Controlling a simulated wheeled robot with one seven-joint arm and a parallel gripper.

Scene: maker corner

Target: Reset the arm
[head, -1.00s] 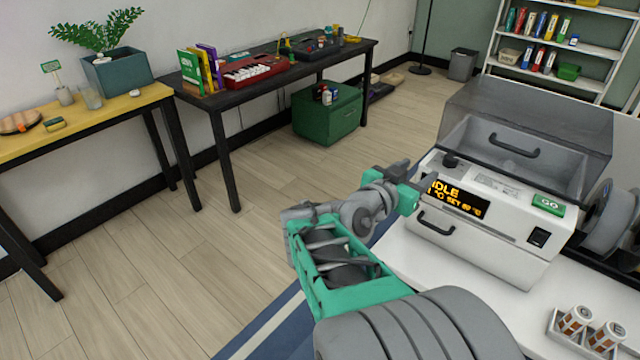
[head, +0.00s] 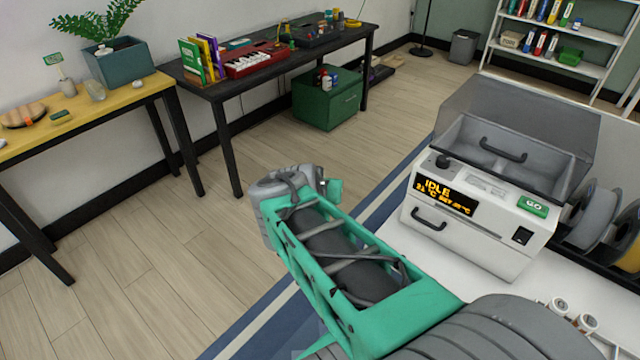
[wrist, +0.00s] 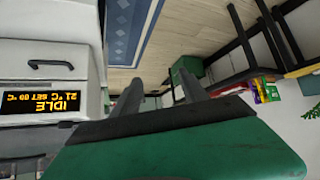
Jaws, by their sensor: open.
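My gripper (wrist: 160,84) shows in the wrist view as two grey fingers standing apart, with nothing between them. The green body of my wrist fills the bottom of that view. In the head view my green and grey arm reaches up and left, over the floor and the striped rug, left of the white machine. There the gripper is mostly hidden behind my own arm's end, and only a bit of green shows past it.
A white machine (head: 465,229) with a lit IDLE display and raised clear lid stands on a white table (head: 395,245) at right. It also appears upside down in the wrist view (wrist: 45,75). A dark table (head: 235,84) and yellow table (head: 100,102) line the wall. Floor between is open.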

